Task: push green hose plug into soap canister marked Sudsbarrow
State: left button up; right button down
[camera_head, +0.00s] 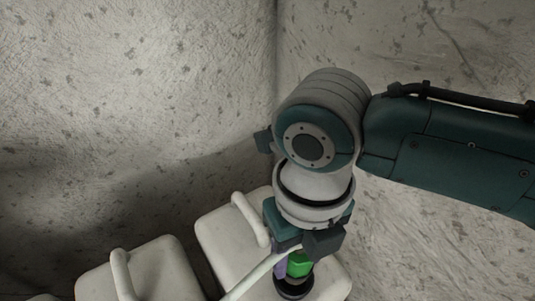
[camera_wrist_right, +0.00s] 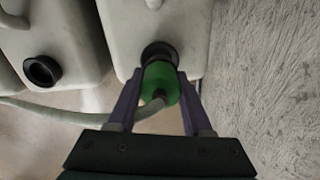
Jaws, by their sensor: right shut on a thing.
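The green hose plug (camera_head: 299,264) is held in my right gripper (camera_head: 290,268), with a purple finger showing beside it. In the right wrist view the purple fingers (camera_wrist_right: 159,88) are shut on the green plug (camera_wrist_right: 161,80) from both sides. The plug is at the black mouth (camera_head: 293,287) of a white canister (camera_head: 223,246), lined up with it and appearing to meet it; I cannot tell how deep it sits. The mouth also shows in the right wrist view (camera_wrist_right: 160,50). No Sudsbarrow marking is readable. My left gripper is out of view.
A pale hose (camera_head: 252,276) runs from the plug to the left. Another white canister (camera_head: 150,272) with a handle stands to the left; its open black mouth (camera_wrist_right: 41,71) shows in the wrist view. Rough plaster walls (camera_head: 140,90) meet close behind the canisters.

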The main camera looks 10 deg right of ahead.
dwell(0.5)
jog(key=shift+f, duration=0.15)
jog(key=shift+f, duration=0.25)
jog(key=shift+f+b, duration=0.2)
jog(key=shift+b, duration=0.1)
jog(key=shift+f, duration=0.1)
jog(key=shift+f+b, duration=0.8)
jog(key=shift+f, duration=0.1)
jog(key=shift+c, duration=1.2)
grip_release()
